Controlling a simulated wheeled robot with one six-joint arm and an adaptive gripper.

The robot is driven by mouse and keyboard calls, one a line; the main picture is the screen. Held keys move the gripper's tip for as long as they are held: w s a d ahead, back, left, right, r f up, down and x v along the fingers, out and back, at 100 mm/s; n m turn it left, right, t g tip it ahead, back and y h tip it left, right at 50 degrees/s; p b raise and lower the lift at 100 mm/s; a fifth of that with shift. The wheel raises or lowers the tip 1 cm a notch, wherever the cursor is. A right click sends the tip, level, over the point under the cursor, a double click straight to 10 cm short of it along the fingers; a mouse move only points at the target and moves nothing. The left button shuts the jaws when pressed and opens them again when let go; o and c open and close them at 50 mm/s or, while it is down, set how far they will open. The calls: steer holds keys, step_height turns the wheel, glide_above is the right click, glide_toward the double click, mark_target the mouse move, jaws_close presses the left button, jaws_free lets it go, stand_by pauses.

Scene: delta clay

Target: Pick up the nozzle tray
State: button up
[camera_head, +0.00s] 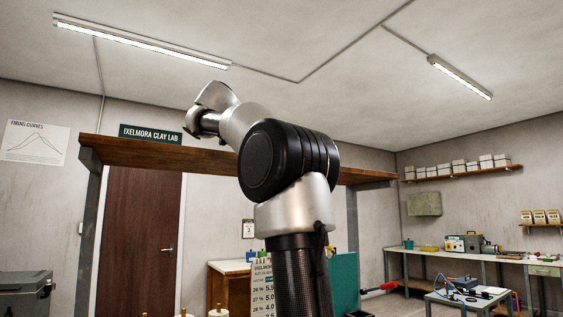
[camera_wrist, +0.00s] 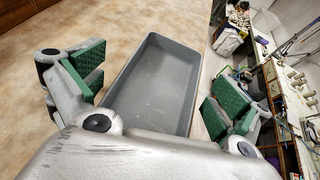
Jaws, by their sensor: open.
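A grey, open-topped rectangular tray (camera_wrist: 150,85), which looks empty inside, shows in the wrist view and fits the nozzle tray, though I see no label. My gripper (camera_wrist: 155,93) is open, with green-padded fingers spread to the left and right of the tray in the picture. I see no clear contact between pads and tray, and cannot tell the gap in depth. The tray's near end is hidden behind my gripper's body. In the head view, my arm rises across the middle and bends left at the top; I cannot make out the tray or the fingertips there.
A high wooden beam or shelf (camera_head: 125,153) on metal posts crosses behind my arm. A price-style board (camera_head: 262,285) stands low near my arm. A workbench (camera_head: 470,258) with equipment and a small table (camera_head: 465,297) are at right. A tan surface (camera_wrist: 135,20) lies beside the tray.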

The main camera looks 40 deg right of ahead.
steer(key=c, duration=1.2)
steer(key=shift+s+r, duration=0.1)
